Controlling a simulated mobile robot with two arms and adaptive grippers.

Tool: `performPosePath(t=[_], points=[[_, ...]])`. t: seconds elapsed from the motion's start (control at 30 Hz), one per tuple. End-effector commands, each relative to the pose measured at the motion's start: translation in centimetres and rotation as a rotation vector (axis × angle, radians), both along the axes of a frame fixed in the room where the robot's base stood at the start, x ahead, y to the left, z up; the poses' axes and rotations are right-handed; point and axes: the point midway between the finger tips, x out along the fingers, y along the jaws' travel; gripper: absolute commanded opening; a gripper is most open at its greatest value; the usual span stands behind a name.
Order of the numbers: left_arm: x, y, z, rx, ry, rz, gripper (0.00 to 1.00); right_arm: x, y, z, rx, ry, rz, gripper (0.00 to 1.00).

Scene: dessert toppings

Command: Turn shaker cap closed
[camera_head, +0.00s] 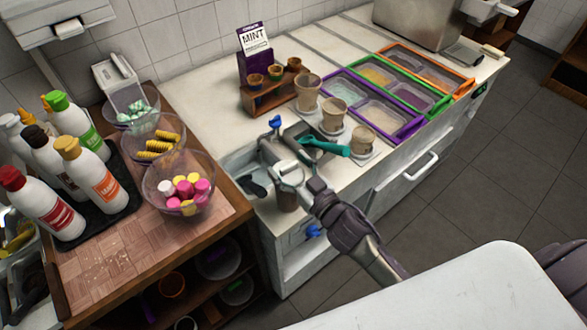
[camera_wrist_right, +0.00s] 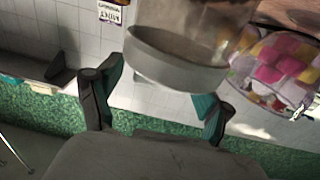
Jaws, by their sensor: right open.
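The shaker is a see-through cup with a wide grey cap (camera_wrist_right: 175,60) in the right wrist view. Its upper end runs out of the picture. My left gripper is out of view.
Bowls of toppings, including a pink and yellow one (camera_head: 166,205), and several bottles (camera_head: 100,175) stand at left. Coloured trays (camera_head: 408,127) lie farther right.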

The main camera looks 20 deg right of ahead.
Motion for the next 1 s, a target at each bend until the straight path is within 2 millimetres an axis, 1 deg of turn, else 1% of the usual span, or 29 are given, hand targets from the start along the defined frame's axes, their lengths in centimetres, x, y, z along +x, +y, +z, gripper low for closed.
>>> performPosePath(t=[0.17, 0.4, 0.6, 0.7, 0.8, 1.0], points=[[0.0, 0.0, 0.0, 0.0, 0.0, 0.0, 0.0, -1.8, -0.5, -0.2, 0.0, 0.003, 0.0, 0.79], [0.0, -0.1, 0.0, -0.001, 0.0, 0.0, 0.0, -6.6, -2.0, -0.2, 0.0, 0.005, 0.0, 0.79], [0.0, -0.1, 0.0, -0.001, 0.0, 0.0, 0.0, -9.8, -3.0, -0.1, 0.001, 0.004, -0.001, 0.79], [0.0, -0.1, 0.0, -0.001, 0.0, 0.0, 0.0, -10.8, -3.3, -0.1, 0.0, 0.002, -0.001, 0.79], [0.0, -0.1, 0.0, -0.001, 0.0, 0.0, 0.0, -11.3, -3.5, 0.0, 0.0, 0.001, -0.001, 0.79], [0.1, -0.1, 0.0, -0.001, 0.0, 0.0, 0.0, -11.4, -3.5, 0.0, 0.0, -0.001, 0.0, 0.79]])
